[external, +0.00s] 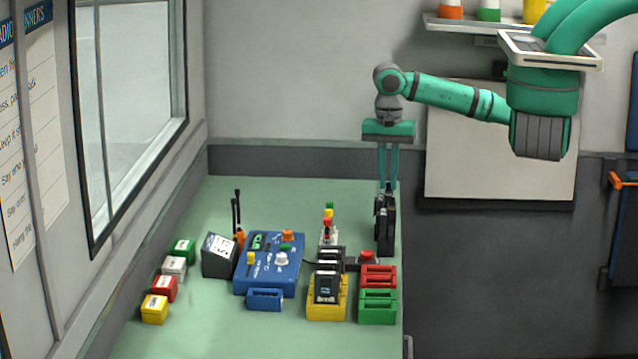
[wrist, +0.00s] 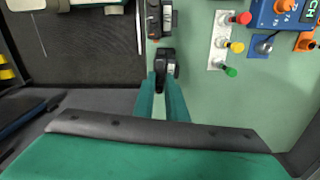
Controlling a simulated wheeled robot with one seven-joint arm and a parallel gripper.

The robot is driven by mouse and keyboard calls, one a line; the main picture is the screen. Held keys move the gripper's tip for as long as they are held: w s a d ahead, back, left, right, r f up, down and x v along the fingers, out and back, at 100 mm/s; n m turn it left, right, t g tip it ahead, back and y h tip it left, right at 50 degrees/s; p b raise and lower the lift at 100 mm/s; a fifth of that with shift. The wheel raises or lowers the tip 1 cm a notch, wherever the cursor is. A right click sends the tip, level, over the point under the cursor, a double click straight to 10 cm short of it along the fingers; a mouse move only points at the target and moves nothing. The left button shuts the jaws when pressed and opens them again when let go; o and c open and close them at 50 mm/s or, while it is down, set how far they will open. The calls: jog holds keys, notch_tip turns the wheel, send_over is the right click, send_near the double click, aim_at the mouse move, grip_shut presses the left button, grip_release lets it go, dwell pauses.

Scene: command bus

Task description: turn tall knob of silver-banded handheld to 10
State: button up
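Black handhelds (external: 386,232) stand upright close together at the right edge of the green desk. I cannot make out a silver band on any of them. My gripper (external: 388,184) points straight down, with its two teal fingers over the top of these handhelds. In the wrist view, the fingertips (wrist: 164,80) are at a black handheld top (wrist: 165,62), with a narrow gap between the fingers. I cannot tell whether they touch or grip a knob. The tall knob and its number marks are hidden or too small to read. Another dark handheld (wrist: 158,20) is just beyond.
A blue console (external: 268,264) with knobs stands mid-desk. A yellow holder (external: 327,308) with dark handhelds, red (external: 378,276) and green (external: 377,306) racks, and a plate with coloured buttons (wrist: 225,42) are nearby. The desk's back left is clear.

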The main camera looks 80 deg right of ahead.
jog(key=o, duration=0.3)
notch_tip(320, 180, up, 11)
jog(key=shift+w+f, duration=0.1)
dwell(0.4)
jog(key=w+d+n+g+y, duration=0.2)
jog(key=d+n+y, duration=0.2)
jog(key=n, duration=0.3)
jog(key=x, duration=1.1)
jog(key=shift+d+f, duration=0.2)
jog(key=shift+f, duration=0.2)
grip_shut()
